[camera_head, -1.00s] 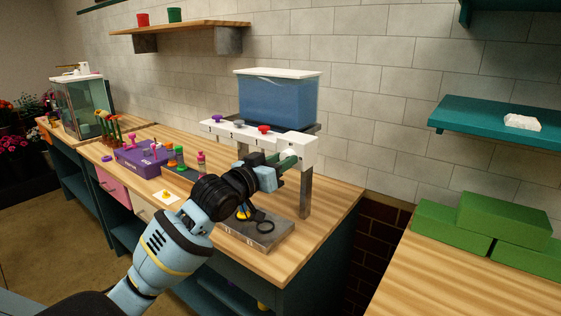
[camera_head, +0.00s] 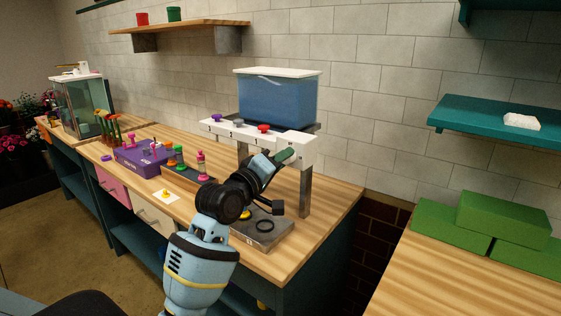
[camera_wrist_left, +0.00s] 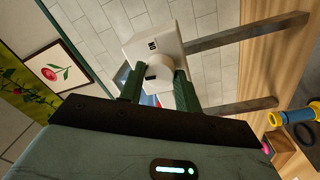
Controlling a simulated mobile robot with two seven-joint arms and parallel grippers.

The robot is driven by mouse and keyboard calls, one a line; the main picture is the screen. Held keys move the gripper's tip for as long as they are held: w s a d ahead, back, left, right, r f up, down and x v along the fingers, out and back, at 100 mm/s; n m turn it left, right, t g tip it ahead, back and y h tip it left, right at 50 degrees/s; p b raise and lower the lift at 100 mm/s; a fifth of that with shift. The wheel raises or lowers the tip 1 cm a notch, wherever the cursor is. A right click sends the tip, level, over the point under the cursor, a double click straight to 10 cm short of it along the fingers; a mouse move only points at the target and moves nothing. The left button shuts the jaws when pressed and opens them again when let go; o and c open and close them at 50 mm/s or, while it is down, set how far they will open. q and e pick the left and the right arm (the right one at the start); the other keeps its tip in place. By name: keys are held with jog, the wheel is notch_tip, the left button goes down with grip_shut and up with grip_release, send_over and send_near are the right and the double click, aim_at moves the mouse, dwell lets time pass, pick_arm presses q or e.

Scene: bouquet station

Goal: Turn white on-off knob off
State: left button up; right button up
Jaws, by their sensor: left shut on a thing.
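The white on-off knob (camera_wrist_left: 156,70) shows in the left wrist view on the end of a white housing (camera_wrist_left: 160,33), which bears a small dark marking. My left gripper (camera_wrist_left: 157,88) has its two green fingers on either side of the knob and is shut on it. In the head view the left gripper (camera_head: 285,157) reaches the right end of the white housing (camera_head: 303,149), and the knob is hidden behind the fingers. My right gripper is in neither view.
A blue water tank (camera_head: 277,100) stands above the housing, with metal legs (camera_head: 305,190) below. A grey base (camera_head: 272,236) with a black ring sits under the arm. A purple box (camera_head: 135,160) and small bottles stand left. Green blocks (camera_head: 503,218) lie on the right table.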

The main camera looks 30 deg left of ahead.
pick_arm(q)
jog(key=shift+n, duration=0.6)
jog(key=o, duration=1)
jog(key=s, duration=0.7)
jog(key=shift+s+a+f, duration=0.3)
jog(key=shift+s, duration=0.1)
